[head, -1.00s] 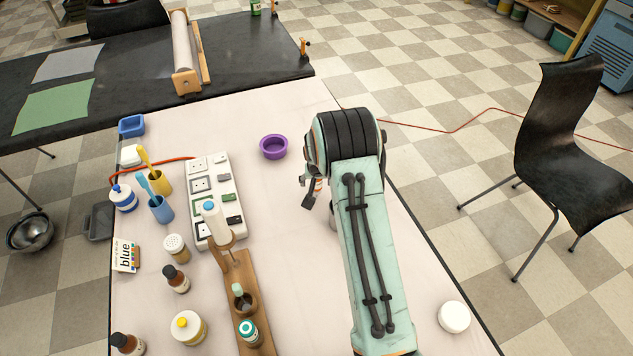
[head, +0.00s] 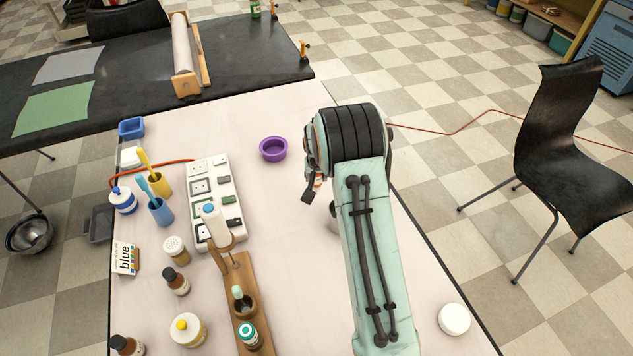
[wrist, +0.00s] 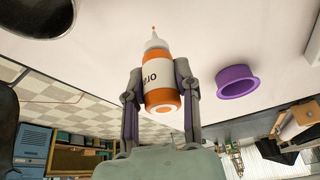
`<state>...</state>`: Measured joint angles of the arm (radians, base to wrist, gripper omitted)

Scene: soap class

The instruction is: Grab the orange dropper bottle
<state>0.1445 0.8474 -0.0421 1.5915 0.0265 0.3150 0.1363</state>
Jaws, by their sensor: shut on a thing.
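The orange dropper bottle (wrist: 157,82) has a white label and a pale pointed tip. In the wrist view it sits between the two fingers of my gripper (wrist: 161,92), which is shut on its sides. In the head view my gripper (head: 310,190) is mostly hidden behind my arm, and only a small striped bit of orange shows beside a finger. The bottle's exact height above the table is hard to tell.
A purple bowl (head: 273,149) stands on the white table near the gripper. Bottles, a power strip (head: 215,195) and a wooden rack (head: 243,290) fill the left side. A white round lid (head: 454,319) lies at the right front.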

